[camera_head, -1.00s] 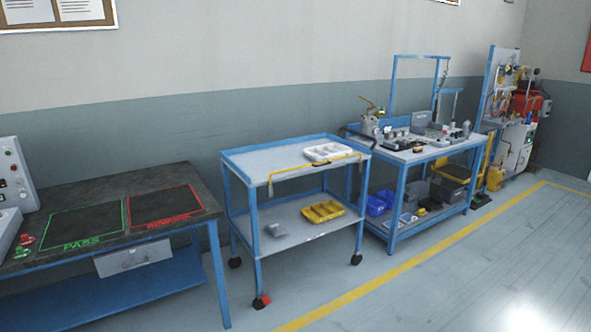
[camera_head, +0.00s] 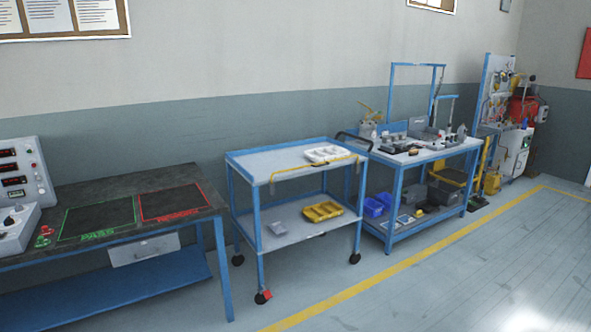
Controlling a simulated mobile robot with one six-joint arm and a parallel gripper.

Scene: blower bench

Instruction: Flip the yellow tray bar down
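A yellow bar (camera_head: 312,167) runs along the front edge of the top shelf of a blue-framed cart (camera_head: 246,164). It appears raised a little above the shelf edge, with a short end hanging at the left. A white compartment tray (camera_head: 328,154) sits on the top shelf behind the bar's right part. My gripper is not in view.
A dark bench (camera_head: 110,250) with PASS and REWORK areas stands at left. A blue workbench (camera_head: 425,157) with tools stands right of the cart. The cart has casters, one with a red part (camera_head: 263,296). Floor in front is clear, with a yellow line (camera_head: 400,261).

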